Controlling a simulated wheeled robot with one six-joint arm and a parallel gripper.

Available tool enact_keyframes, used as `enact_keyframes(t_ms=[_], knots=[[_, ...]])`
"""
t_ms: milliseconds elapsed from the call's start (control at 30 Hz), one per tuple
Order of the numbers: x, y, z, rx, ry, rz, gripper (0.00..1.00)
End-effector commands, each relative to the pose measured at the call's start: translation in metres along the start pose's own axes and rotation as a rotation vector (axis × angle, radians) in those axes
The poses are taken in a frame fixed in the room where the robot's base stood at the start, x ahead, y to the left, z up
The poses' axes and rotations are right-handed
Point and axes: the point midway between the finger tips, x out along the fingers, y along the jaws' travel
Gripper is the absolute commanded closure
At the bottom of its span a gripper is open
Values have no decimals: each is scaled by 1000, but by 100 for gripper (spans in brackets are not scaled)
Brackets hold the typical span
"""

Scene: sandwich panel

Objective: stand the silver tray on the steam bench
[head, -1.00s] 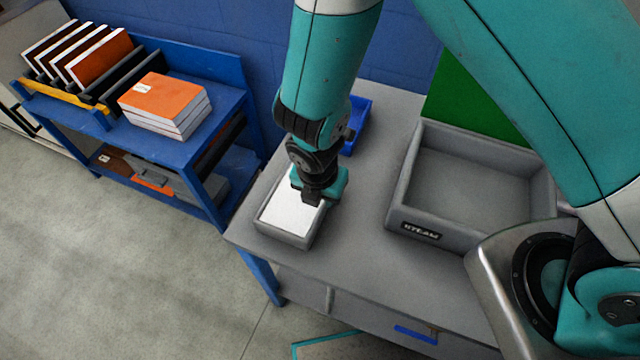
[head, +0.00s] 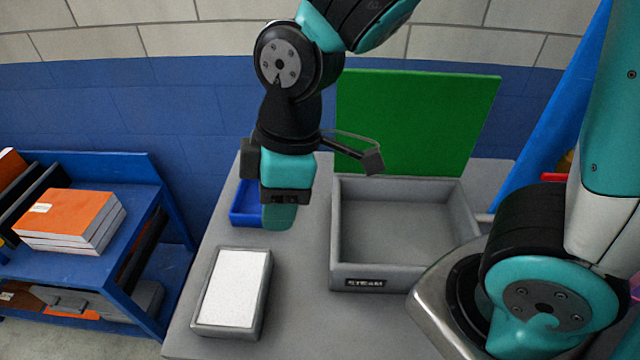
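A shallow grey tray (head: 262,300) with a white inside lies flat on the grey bench top (head: 300,320) at the lower middle left. No thing here is clearly silver in colour. A larger open grey box (head: 337,240) labelled STEAM stands to its right on the same bench and looks empty. My gripper (head: 311,160) is above and behind the shallow tray, apart from it. Its two dark finger pads are wide apart and nothing shows between them. My wrist hides part of the gripper.
A blue bin (head: 243,210) stands behind the shallow tray. A green panel (head: 420,120) rises behind the STEAM box. A blue shelf cart (head: 150,190) with orange-covered books (head: 70,220) is at the left. Bare bench lies between tray and box.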

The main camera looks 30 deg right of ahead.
Motion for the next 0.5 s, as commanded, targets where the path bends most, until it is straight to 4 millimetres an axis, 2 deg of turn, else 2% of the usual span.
enact_keyframes(t_ms=[33, 100, 200, 333, 500], knots=[[-21, -9, 7, 131, 36, -4, 64], [-40, -24, 16, 299, 66, -25, 64], [-58, -41, 26, 471, 89, -48, 64], [-68, -53, 33, 584, 100, -64, 64], [-69, -56, 34, 609, 99, -68, 64]])
